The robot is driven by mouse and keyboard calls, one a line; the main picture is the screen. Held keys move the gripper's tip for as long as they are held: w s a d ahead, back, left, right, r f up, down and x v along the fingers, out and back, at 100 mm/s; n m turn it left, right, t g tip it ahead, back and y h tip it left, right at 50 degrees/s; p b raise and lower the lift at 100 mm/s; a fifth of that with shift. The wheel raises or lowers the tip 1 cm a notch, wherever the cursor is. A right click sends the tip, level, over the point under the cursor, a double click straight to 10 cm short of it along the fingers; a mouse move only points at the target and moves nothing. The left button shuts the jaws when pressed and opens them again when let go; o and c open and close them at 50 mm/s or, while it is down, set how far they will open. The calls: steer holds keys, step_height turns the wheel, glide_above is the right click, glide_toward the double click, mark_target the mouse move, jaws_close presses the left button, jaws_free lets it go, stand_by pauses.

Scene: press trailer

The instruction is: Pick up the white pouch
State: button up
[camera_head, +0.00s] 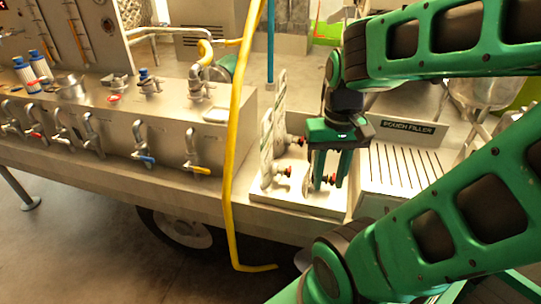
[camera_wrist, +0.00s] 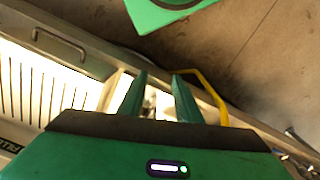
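My gripper (camera_head: 328,186) hangs with its green fingers pointing down over the filler stand, beside its red and black knobs. In the wrist view my gripper (camera_wrist: 160,75) is open, with a gap between its two fingertips. A pale patch shows between the fingers there, but I cannot tell whether it is the white pouch or part of the stand. In the head view I cannot clearly make out a pouch; the fingers cover part of the stand.
The filler stand (camera_head: 270,200) has upright plates and a pale base. A slotted drain tray (camera_head: 405,168) with a sign is to its right. A yellow hose (camera_head: 232,150) hangs at its left. A steel counter with taps (camera_head: 120,120) runs left.

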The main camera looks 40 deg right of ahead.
steer(key=m+t+y, duration=0.1)
steer(key=m+t, duration=0.1)
steer(key=m, duration=0.2)
glide_toward(267, 113)
steer(key=f, duration=0.3)
steer(key=w+f, duration=0.1)
steer(key=shift+a+f, duration=0.2)
steer(key=shift+a, duration=0.1)
steer(key=shift+w+a+f, duration=0.1)
steer(key=shift+f, duration=1.45)
steer(key=shift+w+a+f, duration=0.1)
steer(key=shift+w+f, duration=0.05)
steer(key=shift+f, duration=1.35)
jaws_close()
